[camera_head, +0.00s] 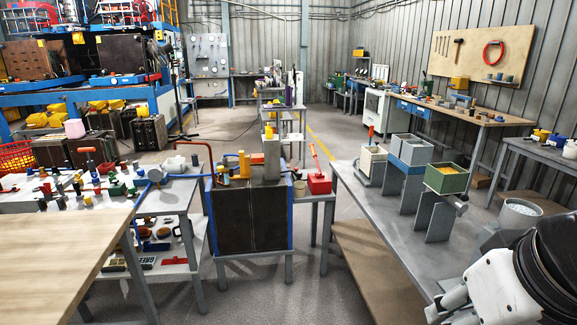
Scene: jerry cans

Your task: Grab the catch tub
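No tub is marked as the catch tub. A round grey tub (520,213) with pale contents stands at the right end of the long grey bench (405,238), close to my arm, and looks the likeliest. My arm fills the lower right corner, with white and black parts. Its end, my gripper (445,305), seems to be the pale grey parts at the bench's near edge. Its fingers are not clear enough to tell open from shut. It is lower and to the left of the round tub, apart from it.
On the same bench stand a green box (447,178) with yellow contents, a grey two-part bin (410,149) and a white container (373,161) with an orange-handled tool. A wooden table (60,250) is at front left. Dark panels (250,215) stand in the middle. Bare floor lies between.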

